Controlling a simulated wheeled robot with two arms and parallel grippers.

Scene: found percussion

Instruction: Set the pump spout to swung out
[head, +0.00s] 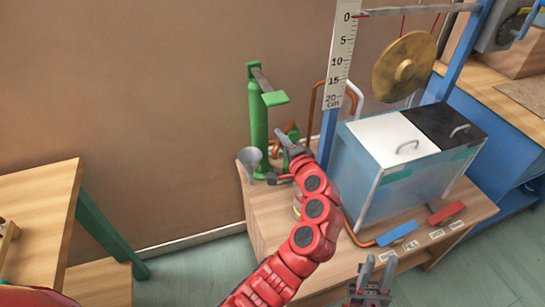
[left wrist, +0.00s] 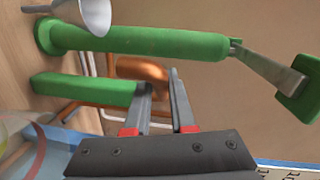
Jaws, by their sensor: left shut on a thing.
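The green pump (head: 259,118) stands upright at the back left of the wooden stand, with a grey lever and green grip at its top. In the left wrist view the pump (left wrist: 140,40) lies sideways across the picture. The copper spout (head: 292,128) shows beside the post; its copper part (left wrist: 135,68) also shows in the left wrist view, behind the fingertips. My left gripper (head: 283,138) is shut on the spout, although the fingers (left wrist: 160,80) partly hide the contact. My right gripper (head: 376,265) is open and empty at the stand's front edge.
A grey funnel (head: 249,157) stands close left of the post. A second green bar (left wrist: 85,88) lies beside the left finger. A clear tank (head: 380,180) with a white-and-black lid, a gong (head: 404,66) and blue (head: 397,234) and red (head: 446,212) handles are to the right.

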